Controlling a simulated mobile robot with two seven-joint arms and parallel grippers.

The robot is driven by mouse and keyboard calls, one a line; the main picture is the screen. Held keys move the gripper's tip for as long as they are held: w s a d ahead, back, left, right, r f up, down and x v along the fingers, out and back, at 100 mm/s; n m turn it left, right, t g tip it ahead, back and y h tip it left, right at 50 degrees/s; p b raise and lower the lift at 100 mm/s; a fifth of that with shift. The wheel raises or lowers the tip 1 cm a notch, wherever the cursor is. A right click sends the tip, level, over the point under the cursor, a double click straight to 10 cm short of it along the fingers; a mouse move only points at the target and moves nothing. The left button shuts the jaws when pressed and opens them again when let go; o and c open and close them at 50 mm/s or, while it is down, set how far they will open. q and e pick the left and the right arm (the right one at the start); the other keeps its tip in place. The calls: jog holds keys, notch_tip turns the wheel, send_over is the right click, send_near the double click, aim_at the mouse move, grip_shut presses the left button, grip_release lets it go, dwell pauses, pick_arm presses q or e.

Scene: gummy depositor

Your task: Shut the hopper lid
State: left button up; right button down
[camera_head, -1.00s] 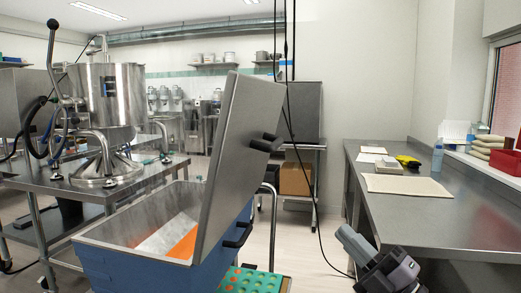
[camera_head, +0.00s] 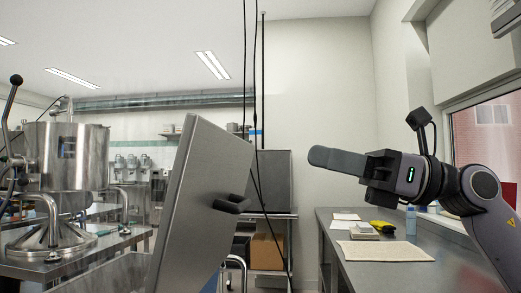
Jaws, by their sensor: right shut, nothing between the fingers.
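The hopper lid (camera_head: 203,190) is a large flat steel panel in the middle left of the head view. It stands raised and tilted, leaning slightly to the right at its top. A dark handle (camera_head: 232,203) sticks out from its right-hand face. The hopper body is mostly below the picture, so its opening is hidden. My right gripper (camera_head: 322,157) is raised at the right, pointing left toward the lid. Its fingers are shut and empty, with a clear gap between them and the lid. My left gripper is not in view.
A steel kettle (camera_head: 66,157) stands on a steel table at the left. A long steel counter (camera_head: 385,275) runs along the right wall with a mat (camera_head: 386,251), a yellow item (camera_head: 383,227) and a bottle (camera_head: 411,220). Dark cables (camera_head: 256,100) hang behind the lid.

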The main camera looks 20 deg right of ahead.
aim_at(213, 131)
jog(key=p+x, duration=0.2)
jog(key=x, duration=1)
jog(key=shift+a+p, duration=0.2)
jog(key=shift+p, duration=0.2)
jog(key=shift+w+a+r, duration=0.1)
jog(key=shift+w+a, duration=0.15)
jog(key=shift+a, duration=0.35)
